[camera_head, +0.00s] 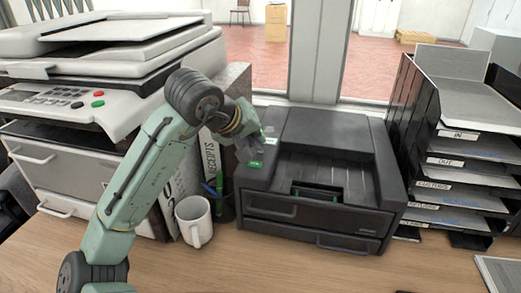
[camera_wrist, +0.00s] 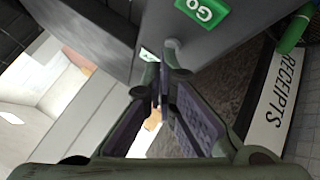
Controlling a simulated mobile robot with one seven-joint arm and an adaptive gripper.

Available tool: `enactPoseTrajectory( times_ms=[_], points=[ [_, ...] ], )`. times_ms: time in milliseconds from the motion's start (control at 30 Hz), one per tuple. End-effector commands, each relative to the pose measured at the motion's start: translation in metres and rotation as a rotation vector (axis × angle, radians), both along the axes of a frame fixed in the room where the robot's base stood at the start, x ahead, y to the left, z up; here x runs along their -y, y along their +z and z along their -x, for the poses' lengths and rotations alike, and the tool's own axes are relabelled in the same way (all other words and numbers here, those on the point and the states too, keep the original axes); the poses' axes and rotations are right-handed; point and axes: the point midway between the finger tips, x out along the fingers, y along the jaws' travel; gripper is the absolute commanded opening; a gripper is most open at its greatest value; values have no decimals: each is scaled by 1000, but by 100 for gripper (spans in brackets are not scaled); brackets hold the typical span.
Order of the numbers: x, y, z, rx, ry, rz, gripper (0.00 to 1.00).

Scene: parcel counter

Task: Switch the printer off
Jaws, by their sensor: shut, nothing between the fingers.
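The black printer (camera_head: 325,150) stands on the wooden counter in the middle of the head view. Green-marked controls sit on the left of its top, with a green button (camera_head: 256,164) just in front of my gripper (camera_head: 250,146). My gripper is shut and empty, over the printer's top left side. In the wrist view the fingertips (camera_wrist: 165,75) meet close to the printer's dark edge.
A large copier (camera_head: 75,100) with red and green buttons stands at left. A white mug (camera_head: 194,221) and a pen cup (camera_head: 222,205) stand between it and the printer. A "RECEIPTS" binder (camera_head: 209,155) is behind. A labelled tray rack (camera_head: 460,160) is at right. The front counter is mostly clear.

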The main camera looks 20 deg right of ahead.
Motion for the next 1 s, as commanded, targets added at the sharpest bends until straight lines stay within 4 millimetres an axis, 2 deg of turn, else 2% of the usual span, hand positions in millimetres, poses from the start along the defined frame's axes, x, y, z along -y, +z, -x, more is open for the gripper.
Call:
enactPoseTrajectory(
  times_ms=[300,633,1000],
  points=[
    [0,-2,0,-1,-1,0,0],
    [1,11,0,0,-2,0,0],
    [0,12,0,1,-1,0,0]
  ],
)
